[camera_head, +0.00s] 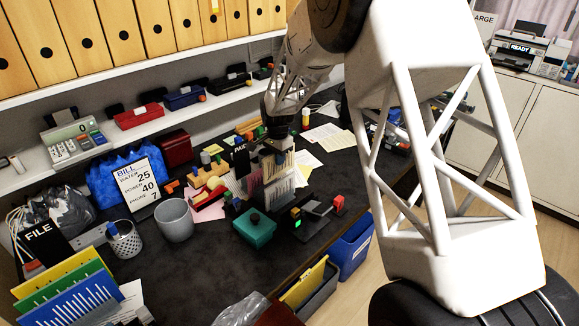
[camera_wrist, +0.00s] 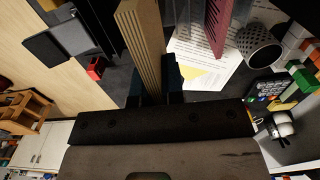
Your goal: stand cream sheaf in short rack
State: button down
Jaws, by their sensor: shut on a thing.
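My gripper (camera_wrist: 153,86) is shut on the cream sheaf (camera_wrist: 143,40), a tan, ridged slab that extends up and away from the fingers in the wrist view. In the head view my gripper (camera_head: 277,147) points down over the middle of the desk, with pale, lined sheets (camera_head: 281,186) just under it. A maroon slab (camera_wrist: 217,22) stands to the right of the held sheaf in the wrist view, apart from it.
A teal box (camera_head: 255,228) and a dark device with a green light (camera_head: 308,218) stand in front of my gripper. A grey cup (camera_head: 175,220) and a mesh cup (camera_head: 123,241) are to the left. Loose papers (camera_head: 325,136) lie behind. Bare desk (camera_head: 190,275) shows at the front.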

jog(key=w+a, duration=0.9)
jog(key=a, duration=0.1)
jog(key=shift+a+f, duration=0.2)
jog(key=shift+f, duration=0.15)
jog(key=shift+f, duration=2.85)
jog(key=shift+f, duration=0.5)
jog(key=shift+f, duration=0.35)
jog(key=shift+f, duration=1.5)
dwell(0.7)
jog(key=c, duration=1.1)
grip_release()
jog(key=shift+c, duration=0.2)
